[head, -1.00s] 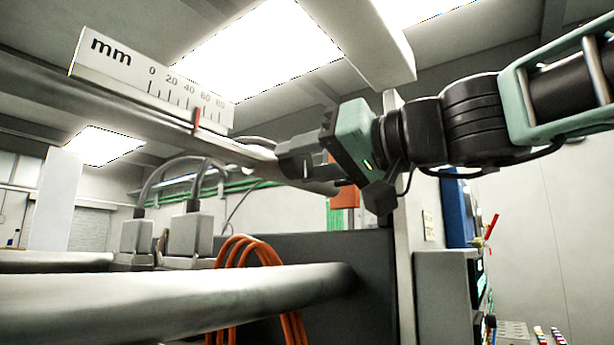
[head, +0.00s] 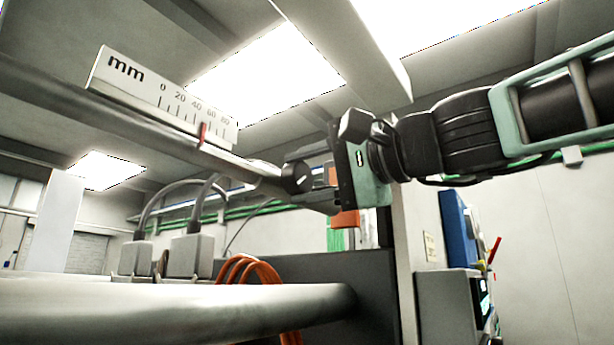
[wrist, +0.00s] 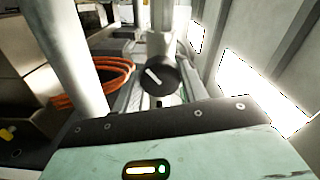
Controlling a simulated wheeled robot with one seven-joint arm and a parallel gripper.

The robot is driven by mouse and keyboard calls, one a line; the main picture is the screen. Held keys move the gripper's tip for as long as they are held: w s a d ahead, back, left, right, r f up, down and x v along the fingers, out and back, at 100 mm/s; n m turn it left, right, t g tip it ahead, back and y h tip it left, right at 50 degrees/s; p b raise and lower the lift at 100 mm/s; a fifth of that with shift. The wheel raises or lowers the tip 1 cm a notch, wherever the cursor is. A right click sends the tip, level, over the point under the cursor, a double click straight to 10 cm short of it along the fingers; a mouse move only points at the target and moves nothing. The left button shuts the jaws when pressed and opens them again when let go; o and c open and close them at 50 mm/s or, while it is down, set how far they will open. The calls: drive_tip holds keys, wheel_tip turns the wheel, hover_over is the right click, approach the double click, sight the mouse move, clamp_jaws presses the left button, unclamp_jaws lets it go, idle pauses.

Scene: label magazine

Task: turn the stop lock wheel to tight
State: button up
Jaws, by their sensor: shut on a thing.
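The stop lock wheel (head: 297,178) is a dark round knob with a white mark on its face, beside the metal rail. It also shows in the wrist view (wrist: 155,76), straight ahead of my gripper, its white mark slanting down to the right. My gripper (head: 310,176) is at the wheel from the right and is shut on it. The fingers are partly hidden in the head view. I cannot read any tight or loose marking.
A white mm scale (head: 165,97) with a red pointer (head: 202,134) stands on the rail (head: 130,118). A thick pale bar (head: 170,308) crosses the foreground. Orange cables (head: 250,270) hang below, near two grey connectors (head: 192,256). A grey box (head: 447,298) stands at right.

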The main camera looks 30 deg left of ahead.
drive_tip(key=m, duration=0.3)
drive_tip(key=shift+r+m, duration=0.15)
drive_tip(key=shift+m, duration=0.25)
drive_tip(key=m+p, duration=0.1)
drive_tip(key=m, duration=0.2)
drive_tip(key=shift+m, duration=0.3)
drive_tip(key=m+p, duration=0.1)
drive_tip(key=m, duration=0.2)
drive_tip(key=shift+w+m, duration=0.1)
drive_tip(key=shift+m, duration=0.2)
drive_tip(key=shift+m+p, duration=0.65)
drive_tip(key=shift+m, duration=0.85)
drive_tip(key=o, duration=1)
